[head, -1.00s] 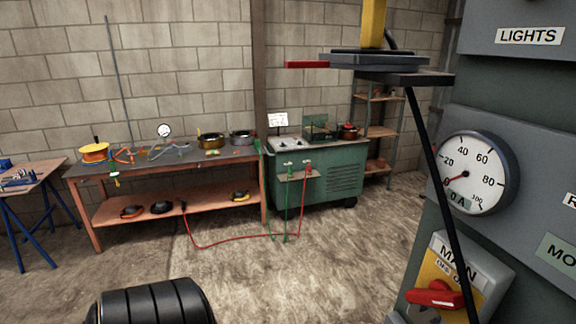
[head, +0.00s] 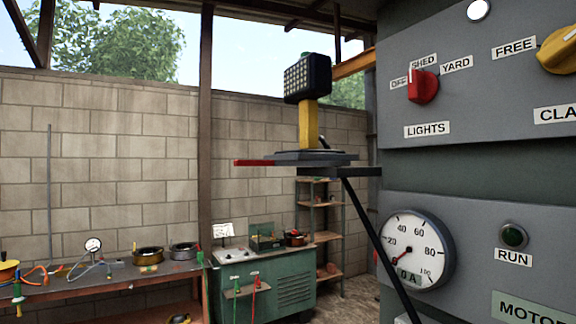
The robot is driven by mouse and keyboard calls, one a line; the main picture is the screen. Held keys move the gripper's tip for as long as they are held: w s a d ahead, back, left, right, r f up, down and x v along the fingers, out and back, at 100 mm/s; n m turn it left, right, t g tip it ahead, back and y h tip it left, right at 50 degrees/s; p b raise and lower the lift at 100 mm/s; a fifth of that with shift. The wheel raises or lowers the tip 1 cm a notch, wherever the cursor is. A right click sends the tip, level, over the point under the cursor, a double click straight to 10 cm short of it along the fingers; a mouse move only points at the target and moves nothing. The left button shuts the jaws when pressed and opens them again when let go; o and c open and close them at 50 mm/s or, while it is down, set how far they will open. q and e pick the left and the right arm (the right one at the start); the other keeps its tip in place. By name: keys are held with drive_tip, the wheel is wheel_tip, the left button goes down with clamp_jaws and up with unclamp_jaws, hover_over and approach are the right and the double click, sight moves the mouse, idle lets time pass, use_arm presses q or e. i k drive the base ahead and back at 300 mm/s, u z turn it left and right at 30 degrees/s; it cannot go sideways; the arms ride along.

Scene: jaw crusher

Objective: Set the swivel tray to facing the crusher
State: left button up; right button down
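The swivel tray (head: 335,156) is a flat dark plate right of the middle in the head view, on a black bracket (head: 366,200) beside the grey control cabinet. A red handle (head: 254,162) sticks out from the tray to the left. A yellow post (head: 308,123) stands upright on the tray and carries a black lamp head (head: 307,78) with a grid of light cells facing roughly towards me. I cannot see the crusher for certain. Neither of my grippers is in view.
The grey control cabinet (head: 470,172) fills the right side, with a red lights knob (head: 423,86), a yellow knob (head: 557,50) and a gauge (head: 415,250). A workbench (head: 110,278), a green machine (head: 270,285) and shelves (head: 320,230) stand along the block wall.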

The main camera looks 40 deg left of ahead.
sight(301, 158)
drive_tip(key=u, duration=0.5)
drive_tip(key=k, duration=1.2)
drive_tip(key=u, duration=1.15)
drive_tip(key=i, duration=1.35)
drive_tip(key=z, duration=0.75)
drive_tip(key=i, duration=0.55)
drive_tip(key=z, duration=0.55)
